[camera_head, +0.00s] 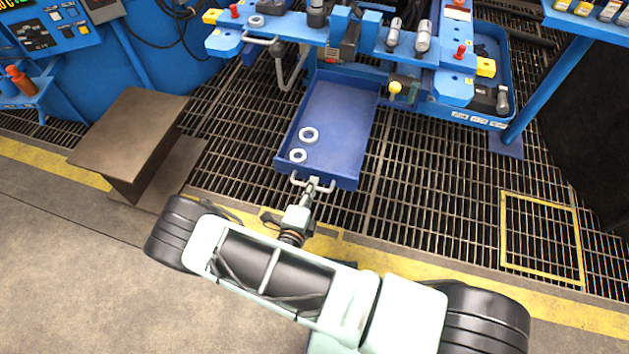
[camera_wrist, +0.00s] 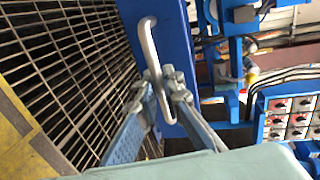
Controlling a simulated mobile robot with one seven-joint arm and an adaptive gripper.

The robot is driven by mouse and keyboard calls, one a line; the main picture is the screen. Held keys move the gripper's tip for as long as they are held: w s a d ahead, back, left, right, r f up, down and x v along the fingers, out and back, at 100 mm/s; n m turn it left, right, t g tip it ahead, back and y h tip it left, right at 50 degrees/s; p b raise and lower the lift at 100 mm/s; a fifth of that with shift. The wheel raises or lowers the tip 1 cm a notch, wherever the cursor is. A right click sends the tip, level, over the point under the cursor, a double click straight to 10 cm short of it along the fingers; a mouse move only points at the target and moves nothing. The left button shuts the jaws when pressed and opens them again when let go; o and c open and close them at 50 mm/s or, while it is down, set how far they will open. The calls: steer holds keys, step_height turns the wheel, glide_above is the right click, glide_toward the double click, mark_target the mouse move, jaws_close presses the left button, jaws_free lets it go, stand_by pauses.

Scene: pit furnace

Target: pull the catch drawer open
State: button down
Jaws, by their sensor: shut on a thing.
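The catch drawer (camera_head: 340,118) is a blue open tray standing well out from the blue machine, with two pale rings lying in its left front part. Its front carries a light metal bar handle (camera_head: 299,182), which also shows in the wrist view (camera_wrist: 151,62). My gripper (camera_head: 313,186) is at the drawer's front, shut on the handle. In the wrist view its fingers (camera_wrist: 164,88) close around the handle's bar. The drawer's rear end is partly hidden under the machine's bench parts.
A brown metal step (camera_head: 130,140) stands left of the drawer. A blue post (camera_head: 545,85) rises at the right. A yellow-framed floor panel (camera_head: 541,237) lies in the grating (camera_head: 440,200). The grating on both sides of the drawer is clear. The wrist view shows a switch panel (camera_wrist: 290,117).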

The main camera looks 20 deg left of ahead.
steer(key=shift+s, duration=0.15)
steer(key=c, duration=2.1)
jaws_free()
steer(key=v, duration=0.7)
steer(key=shift+s+r, duration=0.1)
steer(key=shift+s, duration=0.2)
